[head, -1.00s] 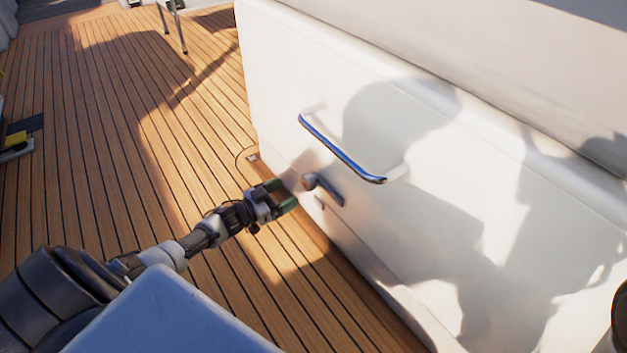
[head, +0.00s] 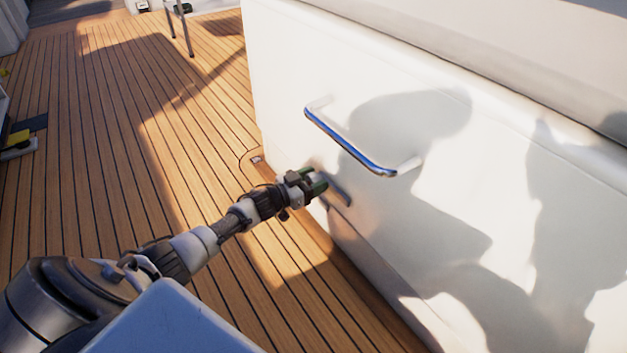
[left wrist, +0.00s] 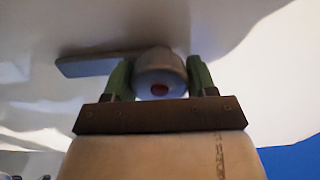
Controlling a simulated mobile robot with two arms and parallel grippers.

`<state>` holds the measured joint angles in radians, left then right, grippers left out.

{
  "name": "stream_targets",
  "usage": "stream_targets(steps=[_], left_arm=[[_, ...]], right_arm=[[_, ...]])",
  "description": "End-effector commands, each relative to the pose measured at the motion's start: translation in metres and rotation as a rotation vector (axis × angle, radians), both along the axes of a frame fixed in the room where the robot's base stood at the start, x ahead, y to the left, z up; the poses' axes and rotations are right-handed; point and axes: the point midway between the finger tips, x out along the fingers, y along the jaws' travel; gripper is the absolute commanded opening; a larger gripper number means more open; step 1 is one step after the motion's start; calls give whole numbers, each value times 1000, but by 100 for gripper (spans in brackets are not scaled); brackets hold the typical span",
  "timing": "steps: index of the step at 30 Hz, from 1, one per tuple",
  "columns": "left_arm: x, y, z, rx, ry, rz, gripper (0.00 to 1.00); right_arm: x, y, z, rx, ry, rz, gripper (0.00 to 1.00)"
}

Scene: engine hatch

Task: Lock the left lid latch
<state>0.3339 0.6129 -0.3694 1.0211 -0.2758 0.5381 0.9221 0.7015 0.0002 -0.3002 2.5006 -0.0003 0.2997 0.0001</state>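The left lid latch (head: 337,188) is a grey lever low on the white hatch wall, below the blue-and-chrome handle. In the left wrist view, its round hub (left wrist: 160,72) with a red dot sits between my fingers, and its flat lever (left wrist: 88,66) points left. My left gripper (head: 317,184) is at the latch's near end, partly covering it. Its green fingers (left wrist: 160,80) are apart, one on each side of the hub; firm contact cannot be told. My right gripper is not in view.
The chrome handle (head: 350,143) with blue reflections sticks out of the white hatch wall (head: 450,190) just above the latch. Wooden deck (head: 120,140) lies open to the left. Shadows fall across the wall.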

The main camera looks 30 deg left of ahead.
Motion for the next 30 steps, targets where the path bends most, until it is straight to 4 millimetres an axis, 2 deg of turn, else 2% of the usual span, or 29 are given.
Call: stream_targets(steps=[1, 5, 17, 30], left_arm=[[0, 0, 0, 0, 0, 0, 49], [0, 0, 0, 0, 0, 0, 29], [0, -1, 0, 77, -33, -1, 29], [-1, -2, 0, 416, -174, 0, 29]], right_arm=[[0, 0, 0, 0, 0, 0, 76], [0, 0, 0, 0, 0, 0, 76], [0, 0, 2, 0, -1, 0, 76], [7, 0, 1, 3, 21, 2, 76]])
